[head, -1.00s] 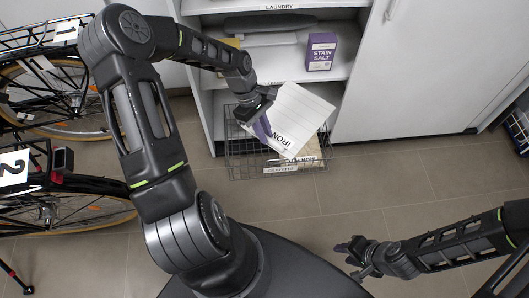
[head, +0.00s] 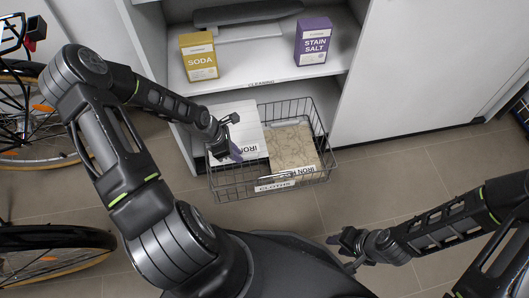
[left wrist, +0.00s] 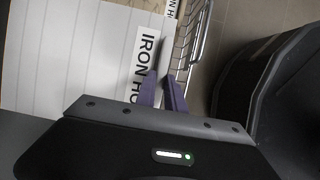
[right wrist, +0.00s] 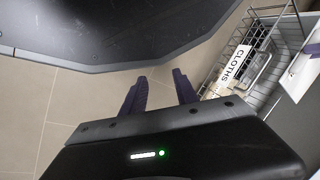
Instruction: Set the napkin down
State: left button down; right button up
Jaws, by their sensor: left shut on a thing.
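A white striped napkin (head: 236,122) with an "IRON HO…" label lies nearly flat over the left part of the wire basket (head: 262,189), which is marked "CLOTHS". I cannot tell whether it rests on the basket floor. My left gripper (head: 236,152) is shut on the napkin's near edge. The left wrist view shows the napkin (left wrist: 75,50) stretching left from the purple fingers (left wrist: 163,92). A tan patterned napkin (head: 292,146) lies in the basket's right part. My right gripper (head: 342,242) is open and empty above the floor; its fingers (right wrist: 160,92) stand apart.
Above the basket, a shelf marked "CLEANING" holds a yellow soda box (head: 199,58) and a purple stain salt box (head: 312,42). A white cabinet door (head: 420,70) stands at the right. Bicycles (head: 45,240) stand at the left. The tiled floor (head: 400,165) is clear before the cabinet.

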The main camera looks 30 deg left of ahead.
pick_arm(q)
notch_tip(320, 180, down, 14)
jog(key=b, duration=0.5)
jog(key=shift+r, duration=0.25)
jog(key=shift+f+b, duration=0.95)
jog(key=shift+f, duration=1.3)
jog(key=shift+f, duration=0.15)
jog(key=c, duration=1.4)
grip_release()
jog(key=shift+c, duration=0.2)
